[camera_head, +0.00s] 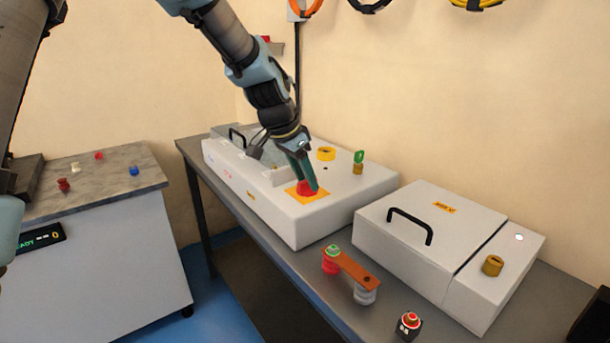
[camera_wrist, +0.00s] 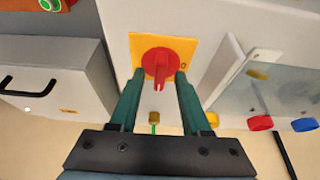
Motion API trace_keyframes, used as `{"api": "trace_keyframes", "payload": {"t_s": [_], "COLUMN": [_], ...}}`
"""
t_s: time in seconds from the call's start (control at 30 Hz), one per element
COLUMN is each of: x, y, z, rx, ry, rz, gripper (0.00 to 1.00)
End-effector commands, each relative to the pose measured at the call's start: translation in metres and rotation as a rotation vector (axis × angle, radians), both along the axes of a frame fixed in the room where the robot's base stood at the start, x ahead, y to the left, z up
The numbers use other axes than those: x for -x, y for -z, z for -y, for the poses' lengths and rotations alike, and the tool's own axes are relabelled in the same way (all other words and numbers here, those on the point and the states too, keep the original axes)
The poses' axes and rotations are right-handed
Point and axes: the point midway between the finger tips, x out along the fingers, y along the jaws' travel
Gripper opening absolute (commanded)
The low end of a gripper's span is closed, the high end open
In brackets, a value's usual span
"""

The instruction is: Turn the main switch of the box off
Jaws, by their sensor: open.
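The main switch is a red rotary knob (camera_head: 308,188) on a yellow-orange plate (camera_head: 329,196), on top of the long white box (camera_head: 320,226). In the wrist view the red knob (camera_wrist: 160,67) shows its raised handle in line with the fingers, and a dark mark shows on the yellow plate (camera_wrist: 181,44). My gripper (camera_head: 310,186) comes down from above with its fingertips at the knob. In the wrist view its two green fingers (camera_wrist: 157,78) are apart, one on each side of the knob's lower part. I cannot tell whether they touch it.
A second white box (camera_head: 420,235) with a black handle is at right. A copper bar (camera_head: 354,267) on two posts and a red button (camera_head: 410,319) stand in front.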

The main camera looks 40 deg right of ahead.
Motion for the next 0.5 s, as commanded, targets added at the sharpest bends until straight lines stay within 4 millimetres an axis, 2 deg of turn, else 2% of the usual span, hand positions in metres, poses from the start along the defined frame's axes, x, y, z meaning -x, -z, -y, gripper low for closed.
{"api": "trace_keyframes", "payload": {"t_s": [0.17,0.5], "x": [-0.0001,-0.0002], "y": [0.0001,-0.0001], "z": [-0.0002,-0.0002], "rx": [0.000,0.000], "ry": [0.000,0.000], "rz": [0.000,0.000], "gripper": [0.45,0.07]}}
